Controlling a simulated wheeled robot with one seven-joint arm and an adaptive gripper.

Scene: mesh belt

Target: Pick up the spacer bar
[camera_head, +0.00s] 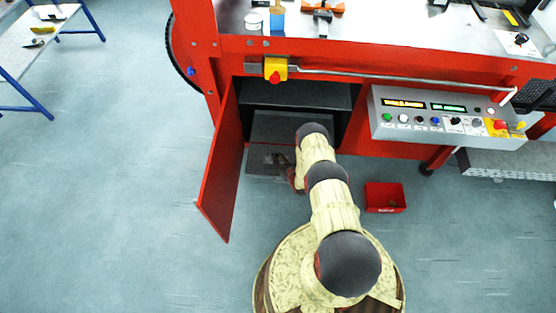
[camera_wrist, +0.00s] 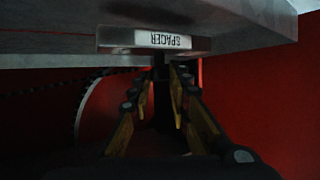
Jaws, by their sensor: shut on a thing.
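The spacer bar (camera_wrist: 118,38) is a grey piece with a white label reading SPACER, upside down in the wrist view. It lies along the edge of a pale grey shelf-like surface. My gripper (camera_wrist: 162,82) has its two fingers closed in around a dark, narrow part just below the label, which I take as part of the bar. Shadow hides the exact contact. In the head view my gripper (camera_head: 283,160) is low at the open cabinet of the red machine, partly hidden by my arm; the bar cannot be made out there.
The red cabinet door (camera_head: 219,165) stands open to the left of my arm. A red bin (camera_head: 385,198) sits on the floor to the right. The control panel (camera_head: 445,118) juts out above it. Red walls close in around my gripper in the wrist view.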

